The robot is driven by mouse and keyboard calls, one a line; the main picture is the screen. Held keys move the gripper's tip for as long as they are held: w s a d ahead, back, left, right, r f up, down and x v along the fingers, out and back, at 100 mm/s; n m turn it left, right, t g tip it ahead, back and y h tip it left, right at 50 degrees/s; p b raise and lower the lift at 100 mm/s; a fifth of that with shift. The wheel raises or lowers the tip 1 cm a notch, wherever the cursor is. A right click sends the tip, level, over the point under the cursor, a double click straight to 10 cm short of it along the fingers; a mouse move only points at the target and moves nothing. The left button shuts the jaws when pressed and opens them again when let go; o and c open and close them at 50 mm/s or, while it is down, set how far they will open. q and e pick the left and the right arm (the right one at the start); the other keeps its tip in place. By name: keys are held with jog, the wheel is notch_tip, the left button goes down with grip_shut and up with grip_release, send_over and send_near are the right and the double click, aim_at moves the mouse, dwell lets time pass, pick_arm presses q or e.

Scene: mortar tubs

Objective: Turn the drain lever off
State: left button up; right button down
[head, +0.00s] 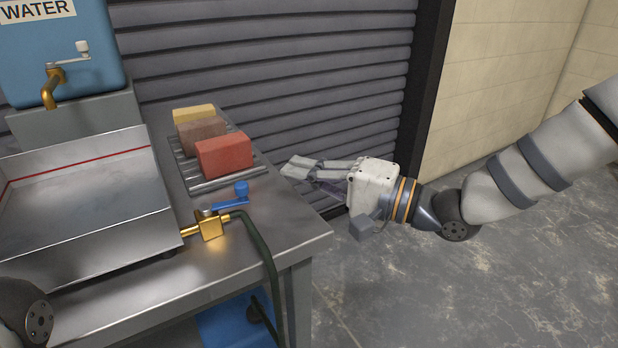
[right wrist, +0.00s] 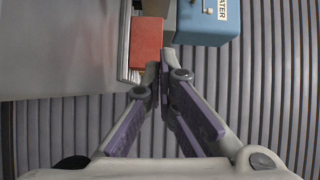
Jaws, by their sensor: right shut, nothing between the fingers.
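The drain lever (head: 229,201) is a blue handle with an upright knob, on top of a brass valve (head: 210,226) at the right side of the metal tub (head: 165,215). A dark green hose (head: 268,250) runs from the valve over the table edge. My right gripper (head: 291,167) is shut and empty, to the right of the lever and apart from it, beside the brick rack. It also shows in the right wrist view (right wrist: 165,70), with its fingertips together. The lever does not show in the right wrist view. My left gripper is not in view.
A red brick (head: 224,156), a brown brick (head: 200,136) and a yellow brick (head: 193,113) stand on a wire rack (head: 185,170) behind the lever. A blue water tank (head: 105,60) with a brass tap (head: 50,88) stands at the back left. Floor right of the table (head: 310,235) is clear.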

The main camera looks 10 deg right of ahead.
jog(key=x, duration=0.6)
jog(key=shift+f, duration=0.1)
jog(key=s, duration=0.3)
jog(key=shift+s+a+p, duration=0.35)
jog(key=shift+a+p, duration=0.05)
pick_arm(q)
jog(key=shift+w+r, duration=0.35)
pick_arm(e)
jog(key=shift+s, duration=0.2)
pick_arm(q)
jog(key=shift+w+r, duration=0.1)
pick_arm(e)
jog(key=shift+a, duration=0.15)
